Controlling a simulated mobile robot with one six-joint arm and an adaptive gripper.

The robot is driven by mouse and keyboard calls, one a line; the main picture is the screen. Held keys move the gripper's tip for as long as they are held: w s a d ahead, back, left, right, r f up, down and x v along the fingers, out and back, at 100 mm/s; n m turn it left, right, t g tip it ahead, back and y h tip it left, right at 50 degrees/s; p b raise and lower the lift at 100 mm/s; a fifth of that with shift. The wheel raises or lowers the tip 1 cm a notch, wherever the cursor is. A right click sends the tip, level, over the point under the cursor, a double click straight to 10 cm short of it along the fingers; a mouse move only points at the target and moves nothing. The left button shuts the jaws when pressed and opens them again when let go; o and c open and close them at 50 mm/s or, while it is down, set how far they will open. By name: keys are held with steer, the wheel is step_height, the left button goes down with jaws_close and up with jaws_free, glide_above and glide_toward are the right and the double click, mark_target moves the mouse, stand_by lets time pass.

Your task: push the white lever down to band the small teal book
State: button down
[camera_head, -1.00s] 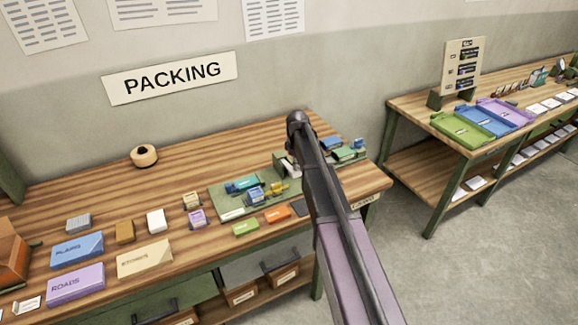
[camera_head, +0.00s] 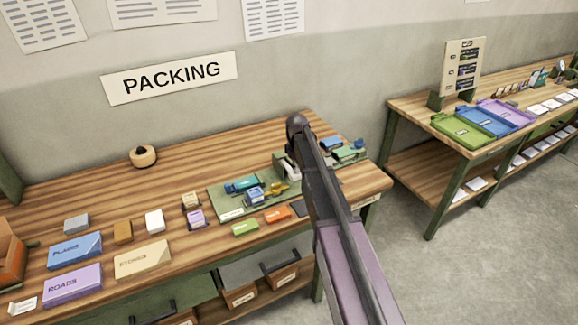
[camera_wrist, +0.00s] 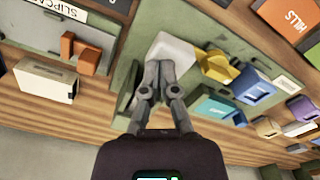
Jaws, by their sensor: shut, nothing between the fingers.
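The small teal book (camera_head: 240,184) lies on the green board (camera_head: 227,207) on the packing bench. It also shows in the wrist view (camera_wrist: 217,107), right of my gripper. The white block that appears to be the lever (camera_wrist: 171,49) is at the fingertips in the wrist view. My gripper (camera_wrist: 157,70) is shut and empty, its fingertips over or against the near side of this white part; I cannot tell whether they touch. In the head view my arm hides the gripper and part of the device behind the board. I cannot see a band around the teal book.
A yellow piece (camera_wrist: 216,65) and a blue book (camera_wrist: 252,86) sit beside the teal book. An orange book (camera_head: 277,214) and a green one (camera_head: 245,228) lie in front of the board. Larger boxed books lie at the left. The bench's back middle is mostly clear.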

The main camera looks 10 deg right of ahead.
mark_target(296, 175)
steer(key=shift+f+b, duration=1.65)
steer(key=shift+f, duration=0.05)
stand_by(0.6)
steer(key=shift+r, duration=0.25)
stand_by(0.4)
steer(key=shift+r+p, duration=4.35)
steer(key=shift+p, duration=0.25)
steer(key=s+m, duration=0.9)
steer(key=s, duration=2)
steer(key=shift+f+m+b, duration=0.3)
steer(key=shift+f+b, duration=0.1)
